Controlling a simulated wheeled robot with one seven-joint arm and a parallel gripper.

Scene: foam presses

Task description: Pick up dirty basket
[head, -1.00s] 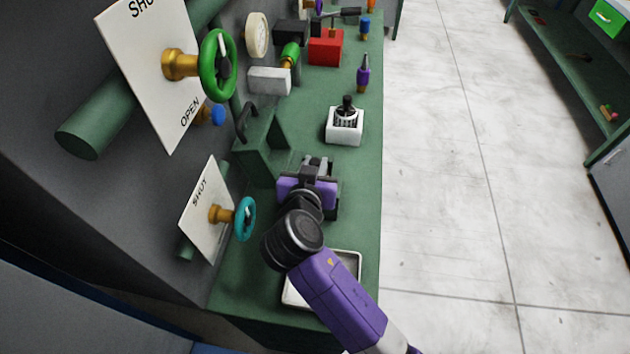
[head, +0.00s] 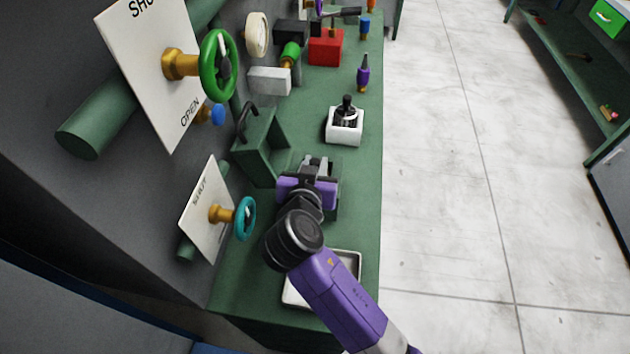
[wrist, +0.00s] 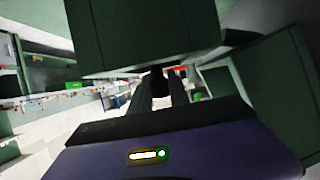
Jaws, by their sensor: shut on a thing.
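My gripper (head: 318,163) is low over the green bench, its fingers closed together. In the wrist view its two fingers (wrist: 160,88) meet on a small dark part. A dark green block-like body (wrist: 145,35) is right against the fingertips there; I take it as the dirty basket. In the head view my wrist hides most of it. No dirt can be made out.
A white box (head: 345,133) with a black knobbed tool stands just beyond my gripper. A shallow pale tray (head: 349,262) lies under my arm. Green (head: 217,85) and teal (head: 245,220) valve wheels stick out at left. A red block (head: 326,47) stands farther back. The floor at right is clear.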

